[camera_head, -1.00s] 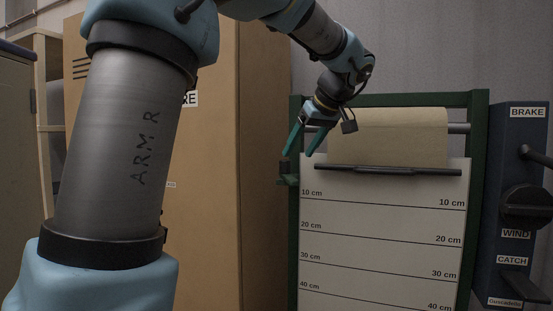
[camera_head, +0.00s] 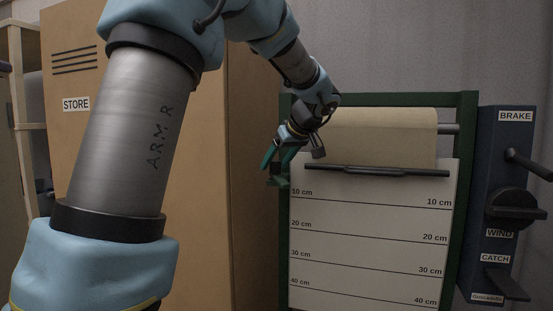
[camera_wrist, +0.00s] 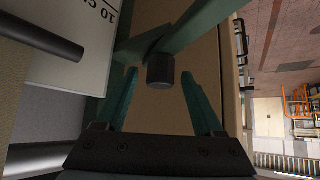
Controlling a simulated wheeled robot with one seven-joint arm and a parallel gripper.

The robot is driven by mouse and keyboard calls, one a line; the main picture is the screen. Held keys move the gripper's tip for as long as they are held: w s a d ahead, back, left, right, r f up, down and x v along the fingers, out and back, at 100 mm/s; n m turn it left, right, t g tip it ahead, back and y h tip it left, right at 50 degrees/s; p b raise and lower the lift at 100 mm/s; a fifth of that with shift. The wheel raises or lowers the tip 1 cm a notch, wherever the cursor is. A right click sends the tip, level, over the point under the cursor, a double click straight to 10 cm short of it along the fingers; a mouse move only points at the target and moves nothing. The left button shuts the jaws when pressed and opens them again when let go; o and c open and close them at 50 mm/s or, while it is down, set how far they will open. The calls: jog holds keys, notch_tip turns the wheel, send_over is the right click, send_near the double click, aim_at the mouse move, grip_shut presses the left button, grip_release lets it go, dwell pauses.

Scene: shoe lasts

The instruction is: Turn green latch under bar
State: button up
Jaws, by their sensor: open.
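The green latch (camera_head: 278,181) sits on the left post of the green frame (camera_head: 284,225), beside the left end of the black bar (camera_head: 375,171). In the wrist view the latch is a green arm (camera_wrist: 200,25) with a dark round knob (camera_wrist: 160,71). My gripper (camera_head: 274,166) is at the latch, pointing down and left, and it is open. In the wrist view my gripper (camera_wrist: 159,78) has one finger on each side of the knob, with gaps showing. I cannot tell how deep the knob sits between them. My fingers partly hide the latch in the head view.
A paper roll (camera_head: 380,135) hangs above a white sheet (camera_head: 370,235) with centimetre lines. A tan cabinet (camera_head: 200,190) stands close left of the frame. A blue box (camera_head: 490,210) with a dark knob and levers stands right. The bar's end (camera_wrist: 45,37) is near my left finger.

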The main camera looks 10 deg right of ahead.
jog(key=shift+f, duration=0.15)
jog(key=shift+c, duration=0.2)
grip_shut()
dwell(0.3)
dwell(0.9)
